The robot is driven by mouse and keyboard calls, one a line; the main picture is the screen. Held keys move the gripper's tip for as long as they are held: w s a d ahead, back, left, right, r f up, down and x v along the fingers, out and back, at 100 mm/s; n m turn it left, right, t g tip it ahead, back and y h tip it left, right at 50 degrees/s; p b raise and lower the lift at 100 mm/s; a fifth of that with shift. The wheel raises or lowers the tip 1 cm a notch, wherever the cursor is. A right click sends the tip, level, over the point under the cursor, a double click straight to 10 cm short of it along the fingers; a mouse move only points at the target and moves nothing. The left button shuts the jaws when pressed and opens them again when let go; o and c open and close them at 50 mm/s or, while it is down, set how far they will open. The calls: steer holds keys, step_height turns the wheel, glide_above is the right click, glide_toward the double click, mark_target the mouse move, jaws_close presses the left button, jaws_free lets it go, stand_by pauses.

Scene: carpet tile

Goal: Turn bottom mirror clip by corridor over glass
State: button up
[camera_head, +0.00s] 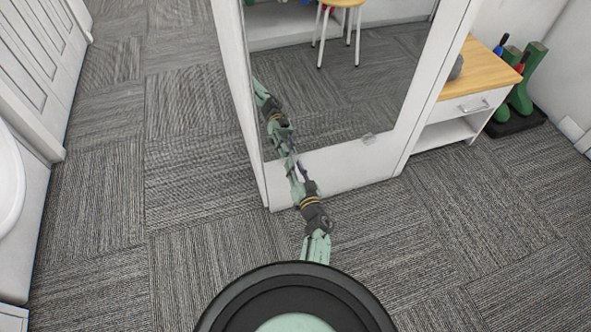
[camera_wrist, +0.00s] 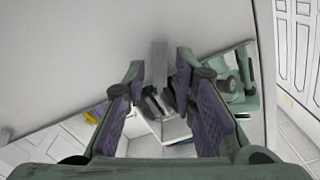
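The bottom mirror clip by the corridor is a small grey bar (camera_wrist: 158,58) at the edge of the glass in the wrist view. Most of it lies over the white frame. The mirror glass (camera_head: 330,85) fills the white-framed panel in the head view. My gripper (camera_head: 292,165) reaches the mirror's lower left edge there and hides this clip. In the wrist view my gripper (camera_wrist: 160,72) is open, with one finger on each side of the clip. Gaps show between clip and fingers; contact cannot be told. My gripper's reflection shows in the glass.
Another clip (camera_head: 369,139) sits at the mirror's lower right; a clip also shows at the wrist view's left edge (camera_wrist: 4,135). A wood-topped cabinet (camera_head: 463,90) and green boots (camera_head: 527,75) stand right. Carpet (camera_head: 100,200) is clear left, towards the white door (camera_head: 40,60).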

steer(key=shift+c, duration=0.6)
jaws_close()
steer(key=n+p, duration=0.1)
steer(key=n, duration=0.4)
stand_by(0.3)
steer(key=shift+o, duration=0.6)
jaws_free()
